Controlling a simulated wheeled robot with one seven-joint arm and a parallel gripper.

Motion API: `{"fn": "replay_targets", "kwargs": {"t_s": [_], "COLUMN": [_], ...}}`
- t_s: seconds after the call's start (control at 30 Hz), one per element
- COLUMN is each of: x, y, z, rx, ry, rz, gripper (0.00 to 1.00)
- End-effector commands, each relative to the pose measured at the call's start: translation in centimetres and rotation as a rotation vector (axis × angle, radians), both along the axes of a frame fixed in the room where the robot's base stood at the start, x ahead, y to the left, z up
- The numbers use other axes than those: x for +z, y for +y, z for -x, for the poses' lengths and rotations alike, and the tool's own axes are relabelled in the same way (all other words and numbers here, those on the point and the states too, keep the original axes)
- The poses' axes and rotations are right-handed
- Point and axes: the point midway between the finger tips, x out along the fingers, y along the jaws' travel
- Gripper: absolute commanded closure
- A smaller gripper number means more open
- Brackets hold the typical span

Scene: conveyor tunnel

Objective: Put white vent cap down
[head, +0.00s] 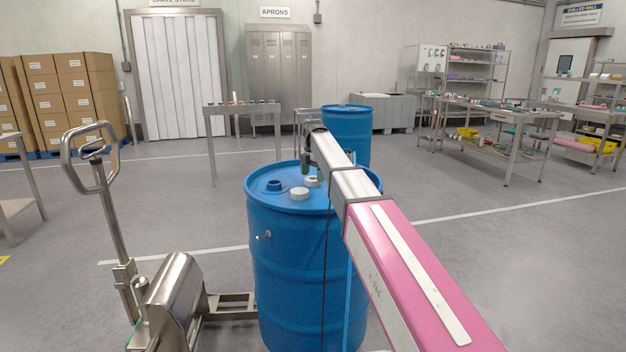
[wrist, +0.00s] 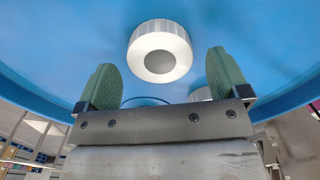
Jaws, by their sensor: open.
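A round white vent cap (head: 299,193) lies on the top of the near blue drum (head: 300,270). In the wrist view the white cap (wrist: 160,35) has a ribbed side and a grey round centre, and it sits on the blue drum top just beyond my fingertips. My gripper (head: 306,163) is low over the drum top, behind the cap in the head view. In the wrist view my gripper (wrist: 164,82) has its two green fingers wide apart with nothing held between them. A second pale round piece (head: 312,181) is partly hidden by my gripper.
A blue bung (head: 274,185) stands on the drum top at left. A raised rim edges the top. A steel pallet truck (head: 175,300) is left of the drum, and another blue drum (head: 350,130) stands behind. Steel tables (head: 495,115) are at right; the floor between is clear.

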Motion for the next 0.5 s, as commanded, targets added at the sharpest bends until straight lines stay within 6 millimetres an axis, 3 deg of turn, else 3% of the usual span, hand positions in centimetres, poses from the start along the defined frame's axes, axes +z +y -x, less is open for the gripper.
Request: {"fn": "replay_targets", "kwargs": {"t_s": [0.2, 0.5], "x": [4.7, 9.1], "y": [0.0, 0.0], "z": [-0.1, -0.1], "rx": [0.000, 0.000], "ry": [-0.002, -0.001], "rz": [-0.001, -0.001], "gripper": [0.06, 0.06]}}
